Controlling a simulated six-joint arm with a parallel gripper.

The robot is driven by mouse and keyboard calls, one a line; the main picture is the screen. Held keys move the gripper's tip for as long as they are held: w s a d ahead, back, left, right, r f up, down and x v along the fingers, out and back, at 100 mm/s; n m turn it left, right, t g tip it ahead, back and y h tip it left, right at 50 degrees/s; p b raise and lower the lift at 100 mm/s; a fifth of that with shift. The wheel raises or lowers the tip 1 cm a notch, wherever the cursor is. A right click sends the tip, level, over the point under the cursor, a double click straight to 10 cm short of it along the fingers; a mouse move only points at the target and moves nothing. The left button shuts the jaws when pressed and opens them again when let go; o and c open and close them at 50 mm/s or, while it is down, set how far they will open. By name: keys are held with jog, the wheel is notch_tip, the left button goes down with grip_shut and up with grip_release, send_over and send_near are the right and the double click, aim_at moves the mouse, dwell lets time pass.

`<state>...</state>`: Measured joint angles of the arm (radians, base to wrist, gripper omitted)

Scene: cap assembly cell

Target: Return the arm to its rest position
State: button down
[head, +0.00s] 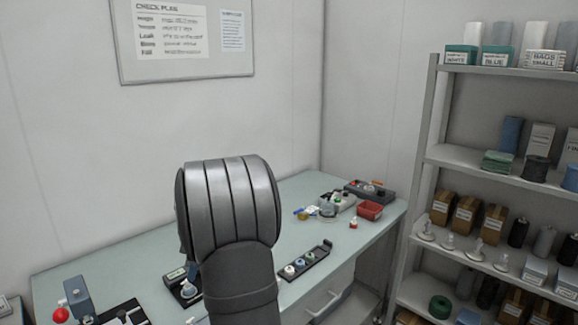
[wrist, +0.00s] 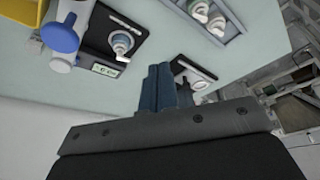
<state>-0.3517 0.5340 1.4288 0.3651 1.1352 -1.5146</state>
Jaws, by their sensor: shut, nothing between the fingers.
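My gripper (wrist: 158,87) shows in the wrist view with its two dark blue fingers together and nothing between them. It is above the bench, near a black plate with a small display (wrist: 104,70) and a white fitting (wrist: 122,43). A second black plate with a light fitting (wrist: 192,77) is just right of the fingers. In the head view my own arm stands in front of the middle of the bench and hides most of the gripper.
The bench (head: 315,232) carries a black rack of caps (head: 304,264), a red bin (head: 369,210) and a red ball-topped device (head: 61,314). Shelving (head: 432,155) stands at the right. A board (head: 185,72) hangs on the back wall.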

jog(key=w+a+m+t, duration=0.2)
jog(key=w+a+m, duration=0.1)
jog(key=a+m, duration=0.5)
jog(key=shift+a+t+h, duration=0.15)
jog(key=shift+t+h, duration=0.15)
dwell(0.3)
jog(key=c, duration=1.9)
grip_release()
jog(key=shift+c, duration=0.2)
jog(key=o, duration=1.9)
jog(key=d+r+h, duration=0.1)
jog(key=d+r, duration=0.2)
jog(key=r, duration=0.1)
jog(key=s+d+r+m+t+h, duration=0.1)
jog(key=d+r+h, duration=0.1)
jog(key=d+r, duration=0.2)
jog(key=s+d+r+m+t+h, duration=0.1)
jog(key=d+r, duration=0.2)
jog(key=r, duration=0.3)
jog(key=shift+s+d, duration=0.2)
jog(key=shift+d, duration=0.15)
jog(key=shift+o, duration=0.2)
jog(key=x, duration=1)
jog(key=shift+d, duration=0.2)
jog(key=shift+w+r, duration=0.1)
jog(key=shift+r, duration=0.1)
